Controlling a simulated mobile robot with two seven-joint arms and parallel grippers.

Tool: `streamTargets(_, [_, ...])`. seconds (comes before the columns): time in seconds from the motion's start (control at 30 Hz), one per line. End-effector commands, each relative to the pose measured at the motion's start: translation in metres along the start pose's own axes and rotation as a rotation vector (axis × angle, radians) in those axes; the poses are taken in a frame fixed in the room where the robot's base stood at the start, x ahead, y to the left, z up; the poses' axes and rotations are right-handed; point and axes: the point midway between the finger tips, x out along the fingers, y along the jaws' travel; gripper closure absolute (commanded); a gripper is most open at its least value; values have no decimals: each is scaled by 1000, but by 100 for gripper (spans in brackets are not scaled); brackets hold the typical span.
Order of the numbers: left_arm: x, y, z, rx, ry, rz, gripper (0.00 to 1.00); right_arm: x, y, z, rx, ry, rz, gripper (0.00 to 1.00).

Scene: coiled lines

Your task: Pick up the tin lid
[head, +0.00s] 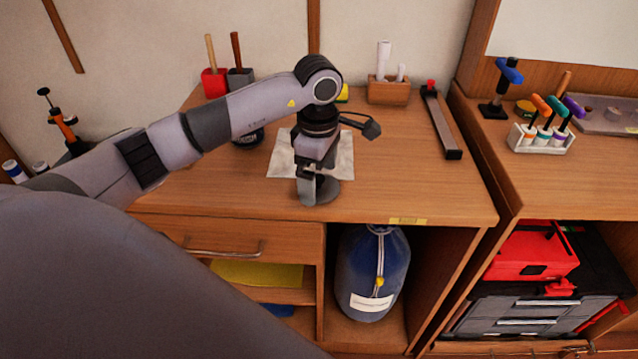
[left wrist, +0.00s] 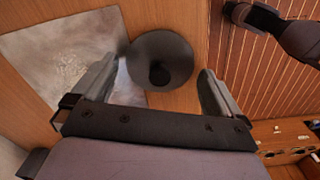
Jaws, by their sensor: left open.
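The tin lid (left wrist: 178,57) is a dark grey round disc with a darker round knob or spot near its middle. In the head view the lid (head: 325,191) lies on the wooden worktop near its front edge, partly hidden by my gripper. My left gripper (head: 308,183) points down over it. In the left wrist view the gripper (left wrist: 160,72) is open, with the lid showing between its two fingers. I cannot tell whether a finger touches the lid. My right gripper is not in view.
A pale grey sheet (head: 283,160) lies just behind and left of the lid. A dark round container (head: 248,137) stands behind my arm. A long dark bar (head: 441,125) lies at the right. The worktop right of the lid is clear.

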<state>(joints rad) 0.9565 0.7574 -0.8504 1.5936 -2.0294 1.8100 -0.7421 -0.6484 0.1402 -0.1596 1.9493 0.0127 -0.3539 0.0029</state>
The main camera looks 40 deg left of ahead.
Motion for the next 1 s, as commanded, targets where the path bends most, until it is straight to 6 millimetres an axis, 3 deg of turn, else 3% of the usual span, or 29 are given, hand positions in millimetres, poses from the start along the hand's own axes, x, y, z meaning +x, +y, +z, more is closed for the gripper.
streamTargets(0.1, [9,0,0,0,0,0,0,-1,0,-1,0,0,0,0])
streamTargets(0.33, [10,0,0,1,-1,1,0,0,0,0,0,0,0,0])
streamTargets(0.47, [10,0,0,1,-1,1,42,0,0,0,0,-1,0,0])
streamTargets(0.83, [8,0,0,1,-1,2,44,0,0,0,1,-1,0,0])
streamTargets(1.0, [-6,1,1,1,-2,4,44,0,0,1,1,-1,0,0])
